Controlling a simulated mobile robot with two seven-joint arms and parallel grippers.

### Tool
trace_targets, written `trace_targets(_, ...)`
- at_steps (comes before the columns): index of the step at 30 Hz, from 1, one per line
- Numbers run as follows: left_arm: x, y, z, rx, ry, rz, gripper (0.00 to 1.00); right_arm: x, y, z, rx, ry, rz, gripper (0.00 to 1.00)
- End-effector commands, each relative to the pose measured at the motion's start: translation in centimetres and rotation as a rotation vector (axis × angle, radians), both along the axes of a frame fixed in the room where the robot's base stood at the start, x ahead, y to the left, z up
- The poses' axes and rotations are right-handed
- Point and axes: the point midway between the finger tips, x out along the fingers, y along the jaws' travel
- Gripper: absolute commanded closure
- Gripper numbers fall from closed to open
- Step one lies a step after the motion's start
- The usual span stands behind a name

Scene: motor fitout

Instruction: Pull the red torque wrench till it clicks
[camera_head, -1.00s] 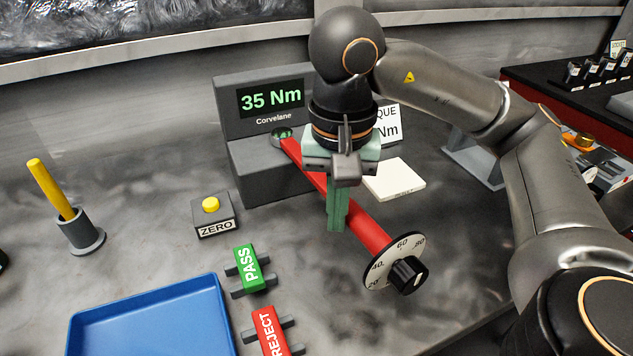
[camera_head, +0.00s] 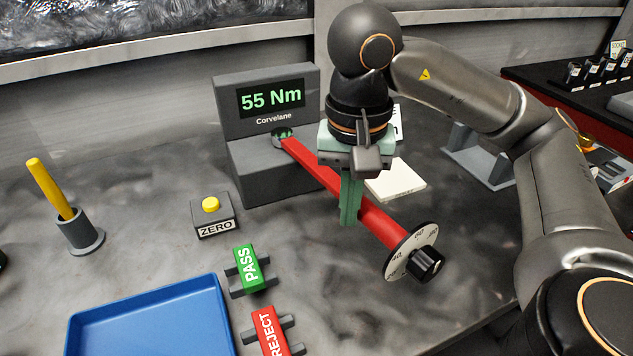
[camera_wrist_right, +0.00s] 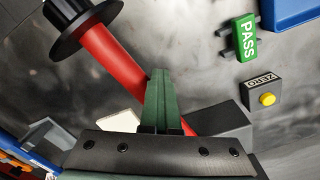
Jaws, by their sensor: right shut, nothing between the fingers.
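The red torque wrench (camera_head: 387,226) reaches from the socket on the grey tester (camera_head: 264,155) toward the front right, with a black knob and a white dial at its near end. The tester's screen reads 55 Nm in green. My right gripper (camera_head: 349,217) is shut with nothing between its fingers; its green fingers point down against the left side of the wrench handle. In the right wrist view the shut fingers (camera_wrist_right: 163,85) lie beside the red handle (camera_wrist_right: 115,62). My left gripper is not in view.
A yellow ZERO button box (camera_head: 212,214), green PASS block (camera_head: 249,268), red REJECT block (camera_head: 270,331) and blue tray (camera_head: 150,318) stand at left and front. A yellow stick stands in a grey holder (camera_head: 82,234). A white pad (camera_head: 397,184) lies behind the wrench.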

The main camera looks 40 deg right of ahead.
Motion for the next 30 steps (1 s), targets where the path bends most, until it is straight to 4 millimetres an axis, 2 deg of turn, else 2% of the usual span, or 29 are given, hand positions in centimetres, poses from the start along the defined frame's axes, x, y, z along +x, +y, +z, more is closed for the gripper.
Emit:
trace_targets(19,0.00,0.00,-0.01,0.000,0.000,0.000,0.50,-0.09,-0.56,-0.03,-0.004,0.003,-0.002,1.00)
trace_targets(30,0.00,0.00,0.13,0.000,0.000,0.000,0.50,0.02,0.02,0.00,-0.005,0.003,0.001,1.00)
